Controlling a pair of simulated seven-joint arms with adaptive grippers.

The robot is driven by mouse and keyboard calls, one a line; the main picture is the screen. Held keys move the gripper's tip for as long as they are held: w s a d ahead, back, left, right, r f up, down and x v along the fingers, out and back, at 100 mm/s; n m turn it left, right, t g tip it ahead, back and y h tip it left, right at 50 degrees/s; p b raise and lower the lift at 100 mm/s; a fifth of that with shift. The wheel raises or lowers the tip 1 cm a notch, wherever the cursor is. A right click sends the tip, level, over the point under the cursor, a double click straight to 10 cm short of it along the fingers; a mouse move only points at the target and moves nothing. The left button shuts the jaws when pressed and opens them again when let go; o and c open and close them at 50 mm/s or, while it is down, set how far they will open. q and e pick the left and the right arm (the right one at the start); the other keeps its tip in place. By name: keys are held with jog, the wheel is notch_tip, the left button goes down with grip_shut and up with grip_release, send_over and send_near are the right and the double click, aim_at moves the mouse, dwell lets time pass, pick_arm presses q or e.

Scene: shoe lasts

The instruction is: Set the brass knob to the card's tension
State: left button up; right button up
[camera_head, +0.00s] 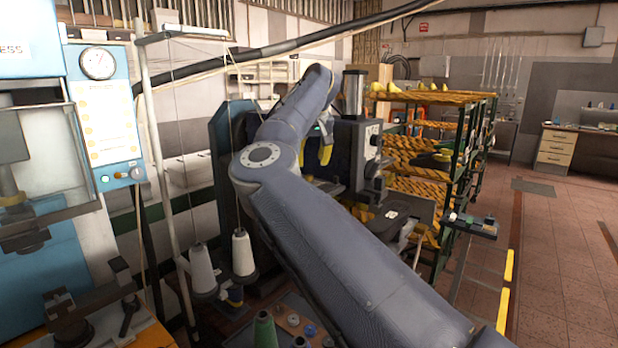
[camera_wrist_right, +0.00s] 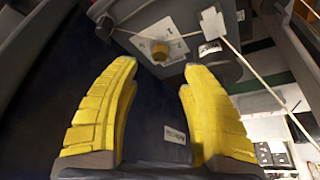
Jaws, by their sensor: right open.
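In the right wrist view, a small brass knob (camera_wrist_right: 160,50) sits on a white dial plate (camera_wrist_right: 173,48) with a few dark marks, on a grey housing. My right gripper (camera_wrist_right: 155,85) is open and empty, its two yellow fingers below the knob in the picture, one to each side and apart from it. In the head view my right gripper (camera_head: 318,148) is at the dark machine, partly behind my arm; the knob cannot be made out there. A white tag (camera_wrist_right: 212,23) is right of the knob; I cannot tell whether it is the card. My left gripper is out of view.
A thread (camera_wrist_right: 260,77) runs past the knob's right side. A printed label (camera_wrist_right: 175,135) is between the fingers. In the head view, white thread cones (camera_head: 243,252) stand left of my arm, and a rack (camera_head: 468,150) of yellow lasts is at right.

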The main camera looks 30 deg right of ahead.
jog(key=x, duration=0.7)
jog(key=shift+w+f, duration=0.1)
grip_shut()
dwell(0.4)
